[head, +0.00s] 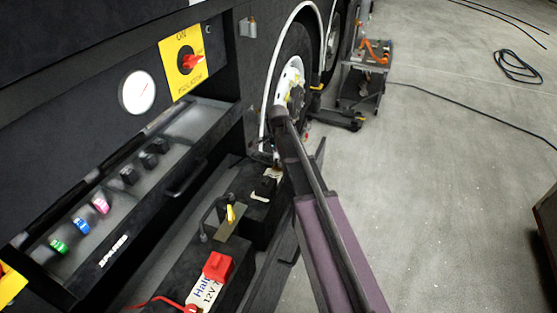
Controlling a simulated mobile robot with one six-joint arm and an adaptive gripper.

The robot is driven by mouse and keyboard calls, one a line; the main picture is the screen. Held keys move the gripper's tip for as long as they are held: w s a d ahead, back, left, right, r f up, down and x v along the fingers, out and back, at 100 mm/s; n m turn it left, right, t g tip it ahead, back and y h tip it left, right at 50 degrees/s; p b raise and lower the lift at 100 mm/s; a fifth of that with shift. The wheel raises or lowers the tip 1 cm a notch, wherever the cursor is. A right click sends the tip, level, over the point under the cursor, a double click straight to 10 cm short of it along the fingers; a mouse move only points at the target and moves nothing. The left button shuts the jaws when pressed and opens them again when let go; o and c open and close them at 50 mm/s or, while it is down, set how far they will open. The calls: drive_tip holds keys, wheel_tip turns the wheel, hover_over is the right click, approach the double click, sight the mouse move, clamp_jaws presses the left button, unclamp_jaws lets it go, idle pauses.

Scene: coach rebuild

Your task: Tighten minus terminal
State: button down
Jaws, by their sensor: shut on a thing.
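Two black batteries sit in an open tray low on the coach's side. The near battery (232,282) has a red terminal cover (217,266) and a white label. The far battery (262,206) lies behind it. My arm reaches from the bottom right to the far battery's far end. My gripper (276,160) is small there and partly hidden by my arm. It points down at that end, at the minus terminal, and is shut. The terminal itself is mostly hidden, and its tightness cannot be seen.
A yellow-tipped part and black cable (230,214) join the batteries' near ends. A panel with coloured knobs (101,205) and a red switch (192,62) are at left. A wheel (290,85) and tool cart (366,75) stand behind. The floor at right is mostly clear.

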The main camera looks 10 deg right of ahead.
drive_tip(key=shift+s, duration=0.15)
drive_tip(key=shift+c, duration=1.5)
unclamp_jaws()
